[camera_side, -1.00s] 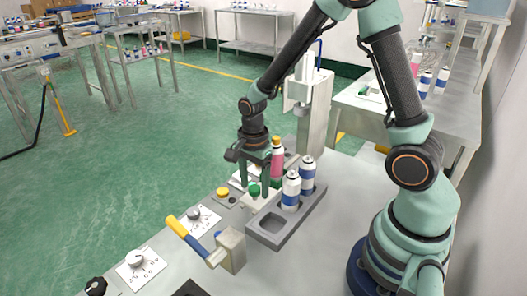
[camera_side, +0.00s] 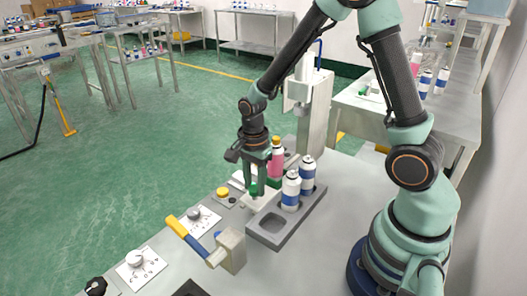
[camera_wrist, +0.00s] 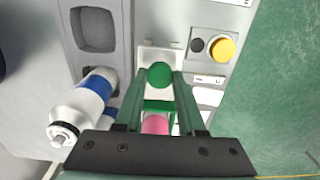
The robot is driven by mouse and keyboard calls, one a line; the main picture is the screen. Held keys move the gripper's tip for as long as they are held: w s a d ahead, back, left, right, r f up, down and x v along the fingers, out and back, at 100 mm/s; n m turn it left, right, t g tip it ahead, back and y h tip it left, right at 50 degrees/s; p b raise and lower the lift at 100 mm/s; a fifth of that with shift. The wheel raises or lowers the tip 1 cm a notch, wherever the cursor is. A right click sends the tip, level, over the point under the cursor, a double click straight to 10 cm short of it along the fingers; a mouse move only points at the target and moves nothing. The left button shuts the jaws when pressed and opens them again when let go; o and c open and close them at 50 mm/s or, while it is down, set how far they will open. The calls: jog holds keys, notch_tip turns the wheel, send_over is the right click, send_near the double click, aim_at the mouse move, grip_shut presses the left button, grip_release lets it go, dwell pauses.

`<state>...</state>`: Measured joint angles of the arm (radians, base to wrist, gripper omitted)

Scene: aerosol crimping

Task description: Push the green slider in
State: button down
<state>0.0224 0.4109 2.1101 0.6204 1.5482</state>
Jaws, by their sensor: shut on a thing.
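The green slider's round knob (camera_side: 254,189) stands on a pale plate at the bench, left of the grey can tray. My gripper (camera_side: 255,182) reaches down over it, with a fingertip on either side. In the wrist view the knob (camera_wrist: 160,75) sits between the two green fingertips (camera_wrist: 163,77), which are shut on it. A pink can (camera_side: 276,160) with a yellow cap stands just behind in a green holder. The wrist view shows only part of that can, between the fingers.
The grey tray (camera_side: 268,238) holds two white-and-blue cans (camera_side: 291,190) close to the right of my gripper. A yellow button (camera_side: 222,192), dial panels and a yellow-handled lever (camera_side: 190,236) lie in front to the left. A press column (camera_side: 318,115) stands behind.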

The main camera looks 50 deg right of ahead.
jog(key=shift+r, duration=0.1)
dwell(0.8)
jog(key=d, duration=1.2)
jog(key=shift+d, duration=0.3)
jog(key=c, duration=0.5)
grip_release()
notch_tip(320, 180, up, 12)
jog(key=shift+a, duration=0.1)
